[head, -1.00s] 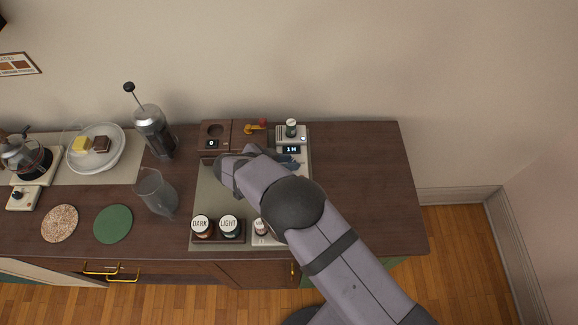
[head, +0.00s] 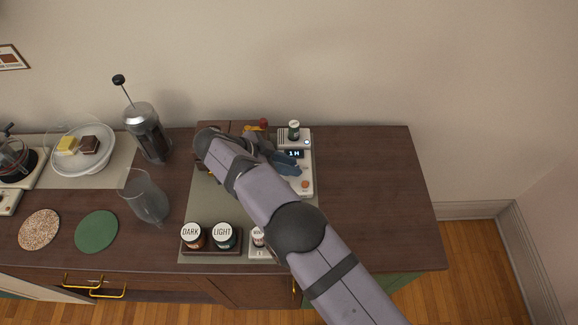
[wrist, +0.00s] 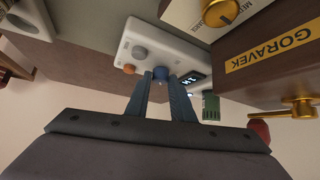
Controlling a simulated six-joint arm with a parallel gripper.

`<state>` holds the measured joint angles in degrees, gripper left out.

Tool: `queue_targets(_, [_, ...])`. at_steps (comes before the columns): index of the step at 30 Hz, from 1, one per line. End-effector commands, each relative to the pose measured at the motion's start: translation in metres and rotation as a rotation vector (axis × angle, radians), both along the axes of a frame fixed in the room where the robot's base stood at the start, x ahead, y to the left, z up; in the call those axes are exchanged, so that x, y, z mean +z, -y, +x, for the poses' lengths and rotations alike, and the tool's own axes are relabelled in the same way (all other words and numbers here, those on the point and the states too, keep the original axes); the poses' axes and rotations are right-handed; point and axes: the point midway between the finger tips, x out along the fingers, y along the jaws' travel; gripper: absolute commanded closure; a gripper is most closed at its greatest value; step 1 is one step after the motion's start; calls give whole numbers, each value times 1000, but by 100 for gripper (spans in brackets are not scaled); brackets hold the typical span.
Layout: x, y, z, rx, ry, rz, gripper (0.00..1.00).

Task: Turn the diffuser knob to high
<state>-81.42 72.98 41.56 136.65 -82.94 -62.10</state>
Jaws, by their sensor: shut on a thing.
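The diffuser (head: 306,172) is a white unit at the right end of the grey mat, with a lit display (head: 294,154) reading 1H and an orange button (head: 305,184). In the wrist view its white body (wrist: 180,48) shows a grey round knob (wrist: 139,52), the orange button (wrist: 129,69) and a blue round knob (wrist: 161,74) beside the display (wrist: 195,78). My gripper (head: 285,163) is at the diffuser's front left. In the wrist view my gripper (wrist: 161,82) has its fingertips on both sides of the blue knob, shut on it. The head view hides this knob.
A brown box with a GORAVEK plate (wrist: 270,53) and brass lever (wrist: 295,108) stands close beside my gripper. A green bottle (head: 294,129) stands at the diffuser's back. DARK (head: 193,236) and LIGHT (head: 224,236) jars sit in front. The counter's right end (head: 370,190) is clear.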

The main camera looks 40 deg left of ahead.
Motion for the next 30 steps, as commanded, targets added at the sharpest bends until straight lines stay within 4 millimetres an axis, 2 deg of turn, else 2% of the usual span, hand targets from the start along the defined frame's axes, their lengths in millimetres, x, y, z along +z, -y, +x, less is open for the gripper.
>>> queue_targets(6, [4, 0, 3, -1, 7, 2, 100])
queue_targets(7, [4, 0, 3, -1, 7, 2, 76])
queue_targets(9, [3, 0, 3, -1, 6, 2, 60])
queue_targets(22, [4, -2, -3, 1, 2, 2, 60])
queue_targets(30, [25, -13, -24, 2, 3, 6, 60])
